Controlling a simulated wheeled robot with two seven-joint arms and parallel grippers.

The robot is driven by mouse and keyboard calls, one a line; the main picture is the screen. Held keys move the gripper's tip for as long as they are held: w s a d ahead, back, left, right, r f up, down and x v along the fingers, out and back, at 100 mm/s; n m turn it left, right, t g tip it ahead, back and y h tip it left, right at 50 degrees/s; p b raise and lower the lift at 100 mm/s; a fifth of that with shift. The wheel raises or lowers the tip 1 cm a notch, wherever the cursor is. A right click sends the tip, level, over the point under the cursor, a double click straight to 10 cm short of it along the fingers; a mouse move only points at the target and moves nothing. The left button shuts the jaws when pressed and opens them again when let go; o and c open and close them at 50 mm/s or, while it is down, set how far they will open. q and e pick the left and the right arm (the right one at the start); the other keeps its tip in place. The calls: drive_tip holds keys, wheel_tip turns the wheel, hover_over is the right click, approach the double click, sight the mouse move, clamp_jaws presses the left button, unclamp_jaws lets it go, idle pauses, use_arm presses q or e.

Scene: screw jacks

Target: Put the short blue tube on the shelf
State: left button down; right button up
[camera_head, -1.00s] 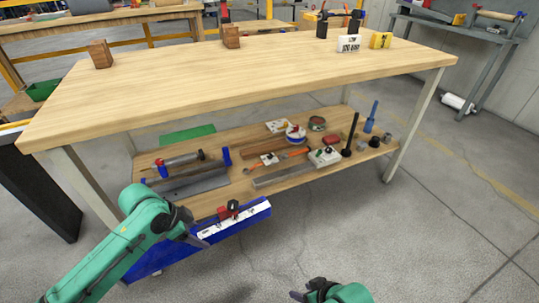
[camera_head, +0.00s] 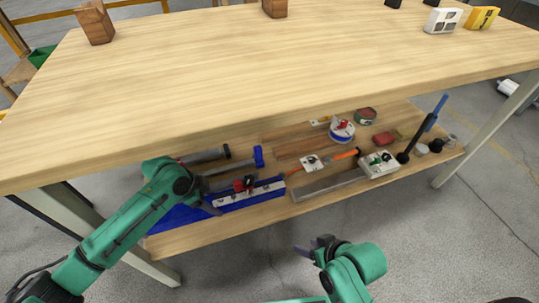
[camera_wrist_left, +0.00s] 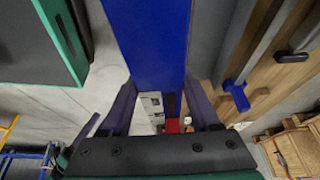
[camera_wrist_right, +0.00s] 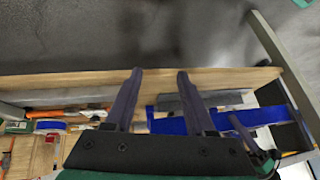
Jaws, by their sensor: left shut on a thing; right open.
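A table leg (camera_head: 490,130) stands at the right. Bare shelf shows along the front left.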

use_arm(q)
drive_tip(key=shift+r, duration=0.15)
use_arm(e)
drive_tip(key=shift+s, duration=0.1)
use_arm(q)
wheel_tip(320, 180, down, 6)
drive_tip(key=b, duration=0.2)
drive_tip(key=shift+r+b, duration=0.1)
drive_tip(key=shift+b, duration=0.3)
drive_tip(key=shift+f, duration=0.2)
wheel_tip(320, 180, down, 4)
drive_tip(key=shift+r+b, duration=0.1)
drive_tip(key=shift+b, duration=0.9)
drive_tip(key=shift+c, duration=0.9)
unclamp_jaws()
drive_tip(key=shift+s, duration=0.15)
drive_tip(key=shift+o, duration=0.3)
use_arm(e)
drive_tip(key=w+a+f+m+t+y, duration=0.1)
drive_tip(key=a+f+t+y, duration=0.2)
drive_tip(key=a+t, duration=0.2)
drive_tip(key=shift+a+f, duration=0.35)
drive_tip(key=shift+a, duration=0.65)
